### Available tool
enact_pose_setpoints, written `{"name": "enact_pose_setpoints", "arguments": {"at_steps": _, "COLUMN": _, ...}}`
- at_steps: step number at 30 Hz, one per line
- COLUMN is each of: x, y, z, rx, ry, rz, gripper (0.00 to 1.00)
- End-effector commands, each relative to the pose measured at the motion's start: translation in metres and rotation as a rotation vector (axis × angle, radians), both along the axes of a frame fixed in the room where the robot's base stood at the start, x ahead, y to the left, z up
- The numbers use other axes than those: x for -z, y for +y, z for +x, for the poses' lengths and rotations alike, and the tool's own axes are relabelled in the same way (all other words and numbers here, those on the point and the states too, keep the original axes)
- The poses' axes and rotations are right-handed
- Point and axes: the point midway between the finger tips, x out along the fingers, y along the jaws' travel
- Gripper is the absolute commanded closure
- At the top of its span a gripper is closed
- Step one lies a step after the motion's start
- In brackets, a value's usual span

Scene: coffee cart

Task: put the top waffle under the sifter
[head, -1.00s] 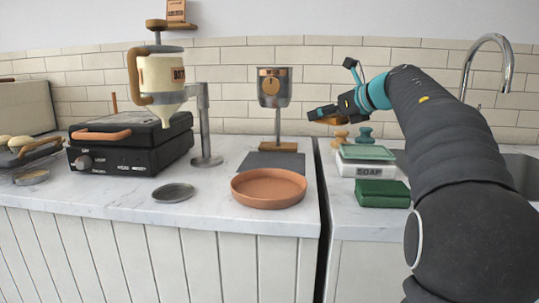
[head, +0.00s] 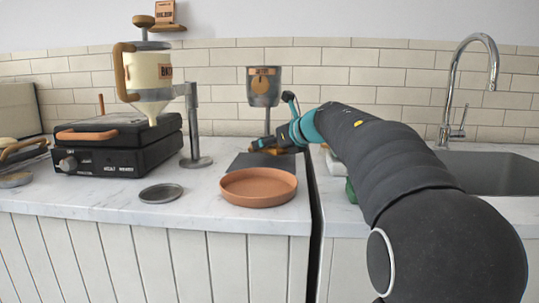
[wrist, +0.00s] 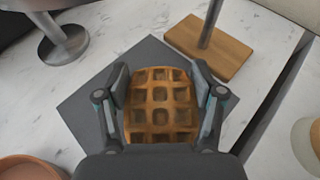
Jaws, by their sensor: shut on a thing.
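A golden-brown waffle (wrist: 160,105) is between the two fingers of my gripper (wrist: 162,92) in the wrist view. My gripper is shut on it, with a finger at each side. In the head view my gripper (head: 262,146) is low over the dark mat (head: 238,161), by the sifter's stand. The sifter (head: 263,87), a metal cup with an orange dial, hangs above that spot. In the wrist view the mat (wrist: 88,105) lies beneath the waffle, and the stand's wooden base (wrist: 218,50) is just beyond. I cannot tell whether the waffle touches the mat.
A terracotta dish (head: 258,187) stands in front of the mat. A waffle iron (head: 118,143), a batter dispenser (head: 150,72) and a small round metal dish (head: 161,193) are to the left. A gap between counters and a sink (head: 490,175) are to the right.

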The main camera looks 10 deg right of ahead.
Motion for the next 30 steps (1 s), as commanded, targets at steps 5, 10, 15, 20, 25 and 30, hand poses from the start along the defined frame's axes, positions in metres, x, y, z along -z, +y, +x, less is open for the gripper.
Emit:
{"name": "enact_pose_setpoints", "arguments": {"at_steps": 5, "x": 0.026, "y": 0.000, "z": 0.000, "rx": 0.001, "ry": 0.001, "rz": 0.002, "gripper": 0.72}}
{"name": "enact_pose_setpoints", "arguments": {"at_steps": 10, "x": 0.027, "y": 0.000, "z": 0.000, "rx": 0.000, "ry": 0.000, "rz": 0.001, "gripper": 0.72}}
{"name": "enact_pose_setpoints", "arguments": {"at_steps": 15, "x": 0.029, "y": -0.001, "z": 0.000, "rx": 0.000, "ry": 0.000, "rz": 0.001, "gripper": 0.72}}
{"name": "enact_pose_setpoints", "arguments": {"at_steps": 20, "x": 0.030, "y": -0.001, "z": 0.000, "rx": 0.000, "ry": 0.000, "rz": 0.001, "gripper": 0.07}}
{"name": "enact_pose_setpoints", "arguments": {"at_steps": 25, "x": 0.030, "y": -0.001, "z": 0.000, "rx": 0.000, "ry": 0.000, "rz": 0.001, "gripper": 0.07}}
{"name": "enact_pose_setpoints", "arguments": {"at_steps": 30, "x": 0.028, "y": -0.001, "z": 0.000, "rx": 0.000, "ry": 0.000, "rz": 0.001, "gripper": 0.07}}
